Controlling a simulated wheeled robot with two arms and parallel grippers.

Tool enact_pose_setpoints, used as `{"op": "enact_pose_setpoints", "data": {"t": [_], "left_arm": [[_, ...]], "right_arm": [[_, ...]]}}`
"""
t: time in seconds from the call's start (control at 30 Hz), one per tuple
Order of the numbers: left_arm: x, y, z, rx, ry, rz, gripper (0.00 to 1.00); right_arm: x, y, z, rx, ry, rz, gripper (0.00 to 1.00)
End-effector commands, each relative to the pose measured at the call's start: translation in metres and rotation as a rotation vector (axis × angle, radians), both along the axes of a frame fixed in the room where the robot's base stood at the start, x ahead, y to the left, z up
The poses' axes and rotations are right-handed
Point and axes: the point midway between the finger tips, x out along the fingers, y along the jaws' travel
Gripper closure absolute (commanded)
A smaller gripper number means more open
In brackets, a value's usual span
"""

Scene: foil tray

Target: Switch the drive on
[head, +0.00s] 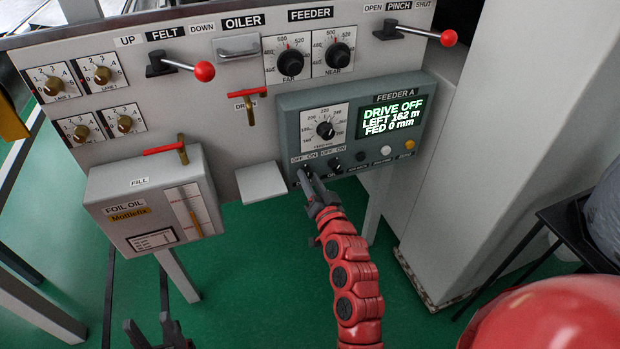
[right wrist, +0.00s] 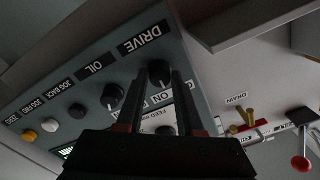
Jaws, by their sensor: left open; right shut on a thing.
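The feeder panel (head: 345,100) is a grey box. Its screen (head: 391,117) reads DRIVE OFF, LEFT 162 m, FED 0 mm. My right gripper (head: 307,177) is at the leftmost OFF/ON switch on the panel's lower front. In the right wrist view its fingers (right wrist: 160,78) are shut on the dark drive switch knob (right wrist: 158,66), beside the DRIVE label (right wrist: 141,40). My left gripper (head: 153,335) is low at the bottom edge, open and empty, away from the panel.
The oil switch (right wrist: 112,95) sits close beside the drive switch. Jog and zero buttons (head: 386,152) follow along the panel. The foil oil box (head: 150,200) and a small grey ledge (head: 262,183) are to the left. A pale column (head: 455,170) stands at right.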

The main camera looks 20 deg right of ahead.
Motion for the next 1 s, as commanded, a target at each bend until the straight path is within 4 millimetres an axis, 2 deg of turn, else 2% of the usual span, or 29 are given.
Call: {"op": "enact_pose_setpoints", "data": {"t": [0.2,0.5,1.0], "left_arm": [[0.0,0.0,0.0019,0.0,0.0,0.0,0.5],[0.0,0.0,0.003,0.0,0.0,0.0,0.5],[0.0,0.0,0.0036,0.0,0.0,0.0,0.5]], "right_arm": [[0.0002,-0.0017,0.0023,0.195,0.002,-0.003,1.0],[0.0001,-0.0011,0.0014,0.391,0.011,-0.002,1.0],[0.0001,-0.0008,0.0011,0.496,0.015,-0.002,1.0]]}}
